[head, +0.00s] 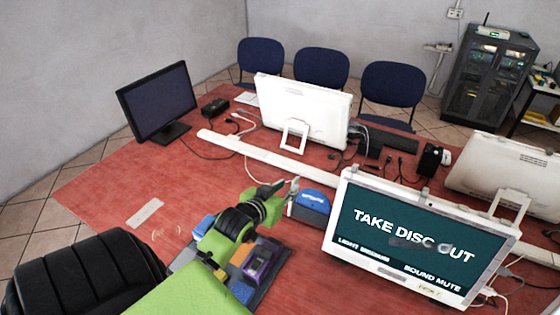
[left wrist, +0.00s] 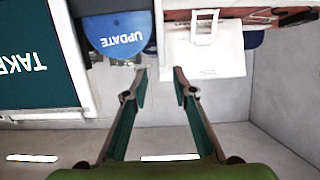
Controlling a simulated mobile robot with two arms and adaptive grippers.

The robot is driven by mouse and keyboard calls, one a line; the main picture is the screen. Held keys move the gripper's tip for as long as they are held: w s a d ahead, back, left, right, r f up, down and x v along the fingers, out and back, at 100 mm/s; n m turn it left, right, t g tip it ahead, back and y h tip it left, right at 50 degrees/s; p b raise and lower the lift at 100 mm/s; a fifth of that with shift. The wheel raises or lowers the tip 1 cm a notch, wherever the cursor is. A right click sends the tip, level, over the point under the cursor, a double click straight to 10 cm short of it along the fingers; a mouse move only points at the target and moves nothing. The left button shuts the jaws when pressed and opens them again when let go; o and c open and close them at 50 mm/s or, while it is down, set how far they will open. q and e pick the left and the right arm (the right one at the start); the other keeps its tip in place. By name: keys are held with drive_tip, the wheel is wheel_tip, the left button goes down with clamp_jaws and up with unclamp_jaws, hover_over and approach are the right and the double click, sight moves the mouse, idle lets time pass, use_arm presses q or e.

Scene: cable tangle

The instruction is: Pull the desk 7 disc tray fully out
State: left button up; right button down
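The monitor (head: 412,238) reading "TAKE DISC OUT" stands at the right of the head view; part of its screen shows in the left wrist view (left wrist: 38,60). A blue disc (head: 312,202) sits in what looks like the tray sticking out from the monitor's left side. In the left wrist view the disc (left wrist: 118,32) reads "UPDATE", with the pale tray (left wrist: 118,74) around its rounded end. My left gripper (head: 287,186) is open and empty at the tray's outer end; in the left wrist view (left wrist: 160,72) one fingertip is close to the tray edge. Contact is unclear. My right gripper is not in view.
A white monitor (head: 303,112) and a dark monitor (head: 158,100) stand behind on the red table (head: 110,185). A dark holder with colored boxes (head: 262,262) lies beside my left arm. A black chair (head: 80,275) is front left. Cables lie near the white bar (head: 270,160).

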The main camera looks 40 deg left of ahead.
use_arm(q)
drive_tip(key=v, duration=0.4)
idle(0.6)
